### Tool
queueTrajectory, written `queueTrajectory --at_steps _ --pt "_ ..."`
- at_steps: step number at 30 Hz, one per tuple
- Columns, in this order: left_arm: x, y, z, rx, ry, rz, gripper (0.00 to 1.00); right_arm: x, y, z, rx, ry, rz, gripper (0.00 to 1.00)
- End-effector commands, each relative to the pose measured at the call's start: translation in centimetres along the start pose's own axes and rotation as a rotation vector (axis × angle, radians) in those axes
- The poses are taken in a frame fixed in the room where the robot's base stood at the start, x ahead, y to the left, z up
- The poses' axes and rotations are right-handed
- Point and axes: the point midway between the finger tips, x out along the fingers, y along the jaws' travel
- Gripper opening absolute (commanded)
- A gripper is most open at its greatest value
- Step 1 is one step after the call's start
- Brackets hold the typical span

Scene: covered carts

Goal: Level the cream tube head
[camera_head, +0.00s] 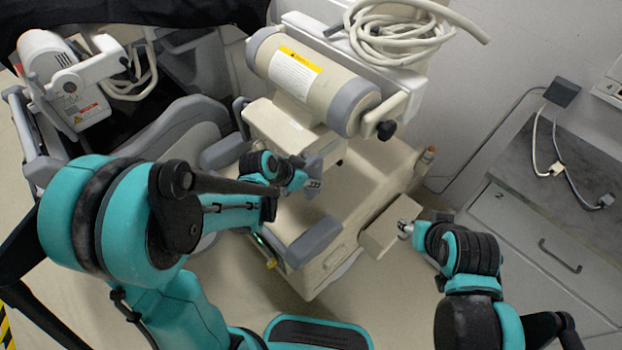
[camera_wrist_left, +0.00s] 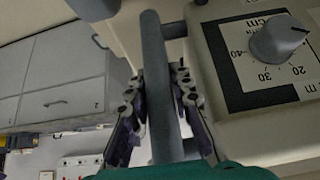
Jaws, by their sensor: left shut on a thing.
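The cream tube head (camera_head: 330,90), a cylinder with grey end bands and a yellow-and-white label, is at the upper middle of the head view. It slopes down to the right in the picture. A cream box with grey parts sits below it. My left gripper (camera_head: 314,178) is beneath the tube head, shut on a grey handle bar. In the left wrist view the bar (camera_wrist_left: 153,70) runs between both fingers of the left gripper (camera_wrist_left: 160,95). A dial (camera_wrist_left: 278,40) on a cm scale is beside it. My right gripper (camera_head: 406,229) is beside a small cream box (camera_head: 388,222); whether its fingers are open is unclear.
Coiled pale cable (camera_head: 385,35) lies above the tube head. Another machine with a white head (camera_head: 50,65) stands at left, partly under a black cover (camera_head: 130,14). Grey drawers (camera_head: 540,245) stand at right. Some floor shows below the cart.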

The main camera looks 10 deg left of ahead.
Motion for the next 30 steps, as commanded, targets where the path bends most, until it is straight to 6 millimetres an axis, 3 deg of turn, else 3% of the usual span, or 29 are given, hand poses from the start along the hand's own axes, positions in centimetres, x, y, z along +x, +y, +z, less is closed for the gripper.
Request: queueTrajectory --at_steps 1,2,14,20,30 --pt "0.0 0.1 0.1 0.001 -0.003 0.002 0.24 0.0 0.0 0.0 0.0 0.0 0.0 0.48" --pt "0.0 0.1 0.1 0.001 -0.003 0.002 0.3 0.0 0.0 0.0 0.0 0.0 0.0 0.48" --pt "-0.5 0.0 0.0 0.0 -0.001 0.0 0.3 0.0 0.0 0.0 0.0 0.0 0.0 0.48" --pt "-3.2 0.0 0.1 -0.002 -0.001 0.0 0.3 0.0 0.0 0.0 0.0 0.0 0.0 0.48" --pt "-9.2 0.1 0.1 -0.001 -0.002 0.0 0.3 0.0 0.0 0.0 0.0 0.0 0.0 0.48"
